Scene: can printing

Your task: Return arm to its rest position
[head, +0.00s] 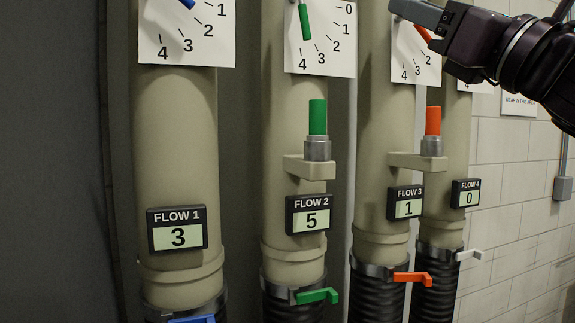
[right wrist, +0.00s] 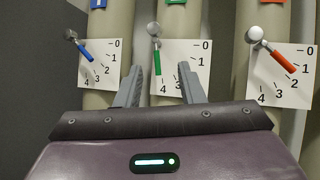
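My right gripper (head: 405,10) is at the upper right of the head view, in front of the dial with the orange pointer (head: 423,33). In the right wrist view its two fingers (right wrist: 161,78) are apart with nothing between them. They point toward the dial plate with the green pointer (right wrist: 158,62), but I cannot tell how far off it is. That green pointer also shows in the head view (head: 305,22). My left gripper is not in view.
Pipes carry displays: FLOW 1 (head: 177,230) reads 3, FLOW 2 (head: 309,214) 5, FLOW 3 (head: 405,202) 1, FLOW 4 (head: 466,192) 0. Green (head: 318,117) and orange (head: 433,121) upright pieces stand on brackets. Lever handles, such as the green one (head: 317,296), stick out below.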

